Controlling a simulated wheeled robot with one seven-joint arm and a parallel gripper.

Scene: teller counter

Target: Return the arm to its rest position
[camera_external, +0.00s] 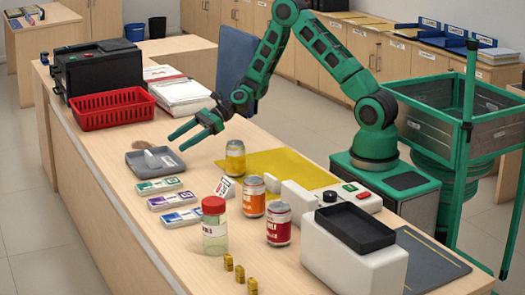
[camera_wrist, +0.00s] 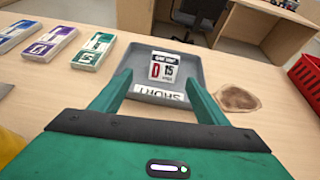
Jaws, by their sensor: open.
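My green arm reaches out over the counter (camera_external: 110,165) from its base at the right in the external view. My gripper (camera_external: 177,142) is open, with its two fingers apart and nothing between them. It hangs above the counter near the grey tray (camera_external: 138,164), which lies to the lower left of the fingers. In the wrist view the gripper (camera_wrist: 158,77) points toward the tray (camera_wrist: 184,62).
A red basket (camera_external: 112,110), a black machine (camera_external: 97,68) and white papers (camera_external: 180,92) are at the far end. Banded note bundles (camera_external: 172,199), cans (camera_external: 278,223), a red-lidded jar (camera_external: 214,230) and a white scale (camera_external: 350,265) stand nearer. A brown patch (camera_wrist: 238,98) lies beside the tray.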

